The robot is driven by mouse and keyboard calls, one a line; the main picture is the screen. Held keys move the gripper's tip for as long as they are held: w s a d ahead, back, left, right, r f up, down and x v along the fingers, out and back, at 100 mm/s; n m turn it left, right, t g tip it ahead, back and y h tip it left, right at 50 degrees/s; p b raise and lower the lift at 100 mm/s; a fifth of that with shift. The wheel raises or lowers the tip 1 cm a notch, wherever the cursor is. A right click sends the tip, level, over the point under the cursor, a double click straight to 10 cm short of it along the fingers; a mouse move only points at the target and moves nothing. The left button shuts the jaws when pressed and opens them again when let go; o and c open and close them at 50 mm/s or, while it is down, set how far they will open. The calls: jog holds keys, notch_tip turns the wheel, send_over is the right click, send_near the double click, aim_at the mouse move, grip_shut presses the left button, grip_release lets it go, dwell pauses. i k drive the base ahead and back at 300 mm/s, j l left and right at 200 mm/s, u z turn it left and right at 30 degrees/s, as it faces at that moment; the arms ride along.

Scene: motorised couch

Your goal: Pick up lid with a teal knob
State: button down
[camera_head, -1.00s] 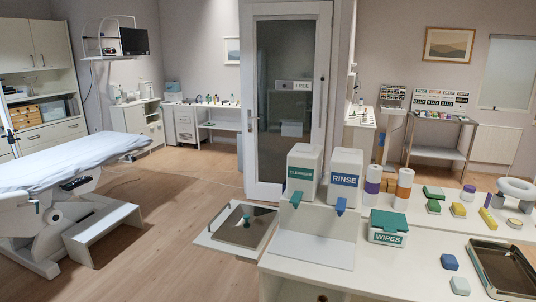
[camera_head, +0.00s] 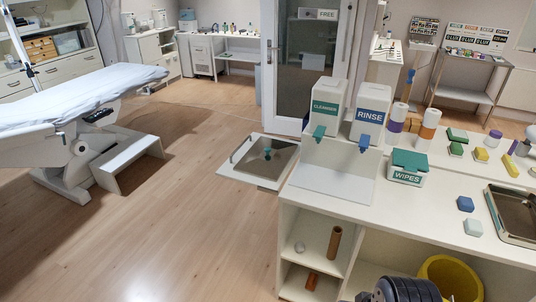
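The lid (camera_head: 283,163) is a flat, dark brownish-grey square panel with a small teal knob (camera_head: 268,153) standing on it. It lies in a white square surround (camera_head: 236,176) just left of the counter, near the glass door.
The white counter (camera_head: 400,215) holds the cleanser (camera_head: 326,105) and rinse (camera_head: 370,115) dispensers and a wipes box (camera_head: 407,168). Its open shelves hold a brown tube (camera_head: 334,242) and a yellow tub (camera_head: 450,275). A step (camera_head: 130,160) stands beside the couch (camera_head: 75,105). The wooden floor (camera_head: 190,230) is clear.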

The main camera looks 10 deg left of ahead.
aim_at(267, 159)
jog(key=z, duration=1.5)
jog(key=j, duration=0.5)
jog(key=i+j+u, duration=0.1)
jog(key=j, duration=0.45)
jog(key=i+j, duration=0.1)
jog(key=j, duration=0.9)
jog(key=i+j+u, duration=0.1)
jog(key=j, duration=0.45)
jog(key=i+j, duration=0.1)
jog(key=j, duration=0.4)
jog(key=i+j+u, duration=0.1)
jog(key=j, duration=0.4)
jog(key=i+j, duration=0.1)
jog(key=j, duration=0.4)
